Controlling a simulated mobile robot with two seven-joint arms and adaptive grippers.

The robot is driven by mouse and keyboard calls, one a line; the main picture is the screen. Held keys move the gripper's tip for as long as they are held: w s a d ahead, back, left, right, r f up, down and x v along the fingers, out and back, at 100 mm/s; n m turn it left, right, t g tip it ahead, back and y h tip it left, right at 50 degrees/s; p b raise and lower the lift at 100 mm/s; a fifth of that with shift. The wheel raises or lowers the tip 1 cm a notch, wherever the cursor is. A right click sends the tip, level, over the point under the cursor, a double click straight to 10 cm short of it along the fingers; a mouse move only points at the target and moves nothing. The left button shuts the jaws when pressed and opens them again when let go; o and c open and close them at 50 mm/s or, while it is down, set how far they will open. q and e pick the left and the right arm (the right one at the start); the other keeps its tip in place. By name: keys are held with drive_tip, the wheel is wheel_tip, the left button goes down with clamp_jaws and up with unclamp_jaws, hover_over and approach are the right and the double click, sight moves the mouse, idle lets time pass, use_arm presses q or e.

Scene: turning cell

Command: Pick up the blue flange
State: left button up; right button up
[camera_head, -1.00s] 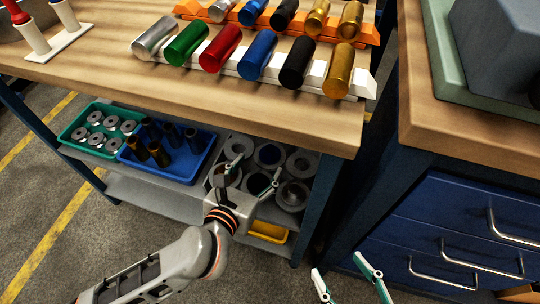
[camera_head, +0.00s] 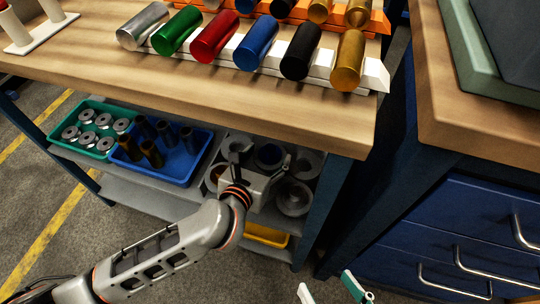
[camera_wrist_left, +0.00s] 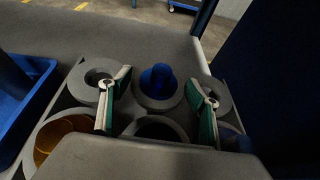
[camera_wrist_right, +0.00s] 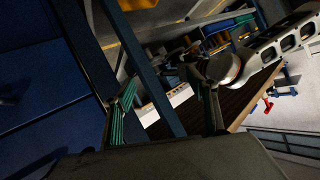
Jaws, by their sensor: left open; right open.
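A blue flange (camera_wrist_left: 158,82) with an upright round stub sits in a grey ring-shaped seat in the left wrist view. It shows only as a bluish patch in the head view (camera_head: 268,156), partly behind my gripper. My left gripper (camera_head: 262,162) is open over the lower shelf. In the left wrist view its fingers stand on either side of the flange, apart from it, with nothing between them held. My right gripper (camera_head: 327,284) is open and empty at the lower edge of the head view, away from the shelf.
Grey ring seats surround the flange, one with a brownish part (camera_wrist_left: 62,138). A blue bin (camera_head: 190,165) with dark cylinders and a green bin (camera_head: 76,148) with metal rings stand to the left. The wooden benchtop (camera_head: 220,92) overhangs the shelf. A blue drawer cabinet (camera_head: 450,235) stands right.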

use_arm(q)
drive_tip(key=c, duration=1.5)
drive_tip(key=shift+r, duration=0.1)
drive_tip(key=shift+c, duration=0.2)
